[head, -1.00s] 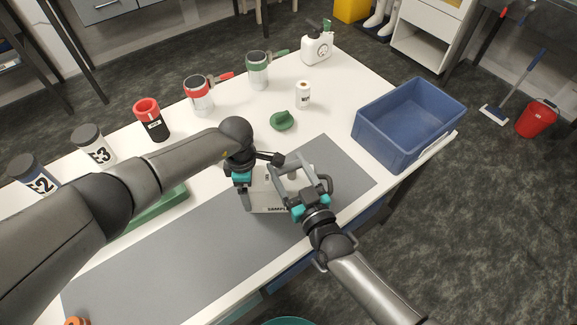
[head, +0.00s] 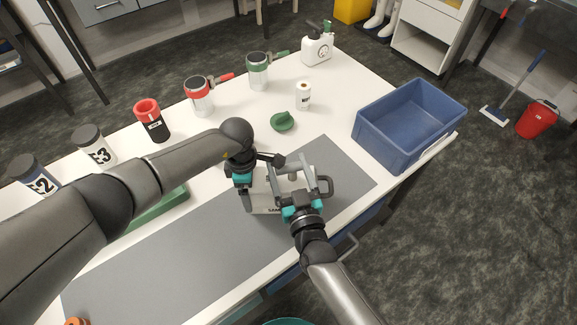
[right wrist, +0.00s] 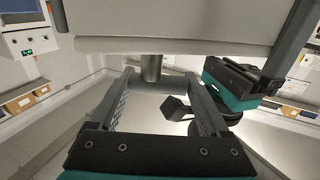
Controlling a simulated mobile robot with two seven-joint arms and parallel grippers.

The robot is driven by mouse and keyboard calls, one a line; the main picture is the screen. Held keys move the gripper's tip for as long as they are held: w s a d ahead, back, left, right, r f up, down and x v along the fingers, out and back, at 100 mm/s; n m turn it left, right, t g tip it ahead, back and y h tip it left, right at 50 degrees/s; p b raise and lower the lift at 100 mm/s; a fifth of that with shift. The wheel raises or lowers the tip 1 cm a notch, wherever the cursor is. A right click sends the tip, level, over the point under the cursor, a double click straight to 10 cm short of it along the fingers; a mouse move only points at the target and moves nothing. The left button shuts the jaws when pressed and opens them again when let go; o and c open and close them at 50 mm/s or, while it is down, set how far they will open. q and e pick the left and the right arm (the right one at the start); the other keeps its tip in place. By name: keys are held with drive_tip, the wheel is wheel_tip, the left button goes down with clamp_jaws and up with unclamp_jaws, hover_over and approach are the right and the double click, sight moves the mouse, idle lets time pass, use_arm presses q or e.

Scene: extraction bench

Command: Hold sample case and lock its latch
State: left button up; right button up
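The pale sample case (head: 262,203) stands on the grey mat, its front lettering partly hidden by my right gripper. It has a dark handle (head: 326,187) at its right end. My left gripper (head: 257,178) is at the case's left end, one finger flush along its side; the other finger is partly hidden. My right gripper (head: 296,172) is over the case, fingers apart. In the right wrist view a grey metal cylinder (right wrist: 151,68), perhaps part of the latch, shows between the spread fingers, below the case's pale edge (right wrist: 170,45). I cannot tell whether the latch is locked.
A blue bin (head: 395,145) stands at the table's right end. A green lid-like object (head: 282,122), a white bottle (head: 303,96) and several jars and mugs line the back. The mat's front left is clear.

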drive_tip(key=o, duration=0.3)
drive_tip(key=shift+f, duration=0.1)
drive_tip(key=v, duration=1.2)
